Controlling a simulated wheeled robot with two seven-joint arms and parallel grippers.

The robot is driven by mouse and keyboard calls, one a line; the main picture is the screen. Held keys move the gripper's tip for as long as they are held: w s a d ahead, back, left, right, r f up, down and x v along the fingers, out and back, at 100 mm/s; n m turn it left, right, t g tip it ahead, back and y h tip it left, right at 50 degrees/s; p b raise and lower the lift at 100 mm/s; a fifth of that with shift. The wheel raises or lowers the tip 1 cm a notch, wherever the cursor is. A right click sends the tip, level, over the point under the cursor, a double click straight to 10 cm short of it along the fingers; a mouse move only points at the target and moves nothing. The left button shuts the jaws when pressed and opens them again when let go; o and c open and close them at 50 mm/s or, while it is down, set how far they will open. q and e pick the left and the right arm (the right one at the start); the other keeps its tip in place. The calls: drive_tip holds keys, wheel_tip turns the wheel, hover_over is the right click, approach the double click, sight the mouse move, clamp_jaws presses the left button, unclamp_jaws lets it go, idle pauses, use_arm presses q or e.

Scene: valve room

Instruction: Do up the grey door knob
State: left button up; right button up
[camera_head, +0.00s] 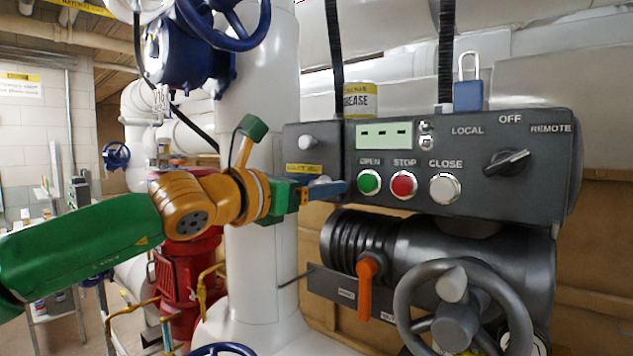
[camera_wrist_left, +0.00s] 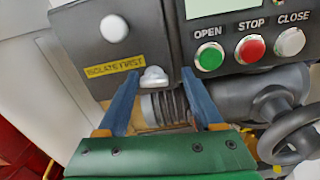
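The control box has a dark grey door at its left end with a yellow "ISOLATE FIRST" label (camera_wrist_left: 114,66). A round light grey knob (camera_wrist_left: 114,28) sits above the label; it also shows in the head view (camera_head: 307,142). A second light grey knob (camera_wrist_left: 154,77), with a raised grip, is at the door's lower right. My left gripper (camera_head: 330,187) is at the door's lower edge. In the wrist view its blue fingers (camera_wrist_left: 160,73) stand open on either side of the lower knob, with gaps showing. In the head view the fingers largely hide that knob. My right gripper is not in view.
Right of the fingers are the green OPEN (camera_head: 368,182), red STOP (camera_head: 403,185) and white CLOSE (camera_head: 445,188) buttons. A black selector (camera_head: 507,162) is farther right. Below are an orange lever (camera_head: 368,285) and a grey handwheel (camera_head: 463,310). A white pipe (camera_head: 262,270) stands behind my arm.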

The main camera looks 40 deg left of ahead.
use_arm(q)
drive_tip(key=shift+a, duration=0.25)
drive_tip(key=c, duration=0.3)
drive_tip(key=shift+s+a+f, duration=0.1)
drive_tip(key=shift+a, duration=0.2)
drive_tip(key=c, duration=0.4)
drive_tip(key=shift+s, duration=0.15)
clamp_jaws()
drive_tip(key=shift+d, duration=0.1)
